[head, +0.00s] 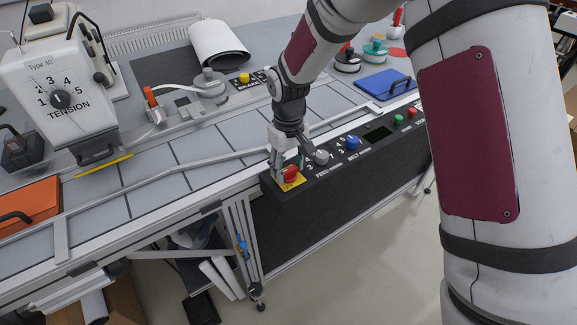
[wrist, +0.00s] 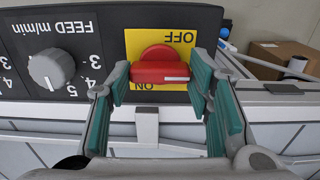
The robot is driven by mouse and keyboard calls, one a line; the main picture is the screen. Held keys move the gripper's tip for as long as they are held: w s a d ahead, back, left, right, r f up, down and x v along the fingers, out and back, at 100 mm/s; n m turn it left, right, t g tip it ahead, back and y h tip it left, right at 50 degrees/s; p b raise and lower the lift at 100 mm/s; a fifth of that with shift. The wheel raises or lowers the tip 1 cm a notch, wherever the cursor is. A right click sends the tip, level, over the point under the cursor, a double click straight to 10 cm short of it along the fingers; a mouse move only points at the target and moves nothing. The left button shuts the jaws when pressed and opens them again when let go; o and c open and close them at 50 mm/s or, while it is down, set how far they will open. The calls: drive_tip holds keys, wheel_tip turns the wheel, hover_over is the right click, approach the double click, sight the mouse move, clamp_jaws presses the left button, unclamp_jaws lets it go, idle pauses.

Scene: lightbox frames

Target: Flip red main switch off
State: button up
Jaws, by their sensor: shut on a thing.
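The red main switch (wrist: 158,70) is a rotary knob on a yellow plate (wrist: 188,48), at the end of the black control panel. In the wrist view its handle lies level, with a white mark at its right end. The upside-down word OFF is above it and ON is below it. My gripper (wrist: 162,84) has its teal-padded fingers on the two ends of the handle, shut on it. In the head view the red switch (head: 291,173) shows under my gripper (head: 284,165), partly covered by the fingers.
Beside the switch on the panel are a grey feed knob (head: 321,157), a blue knob (head: 352,142), a green button (head: 398,119) and a red button (head: 412,111). A tiled conveyor table (head: 190,178) runs behind. Open floor lies in front.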

sight(289, 169)
drive_tip(key=o, duration=1.1)
drive_tip(key=shift+o, duration=0.2)
wheel_tip(289, 169, up, 12)
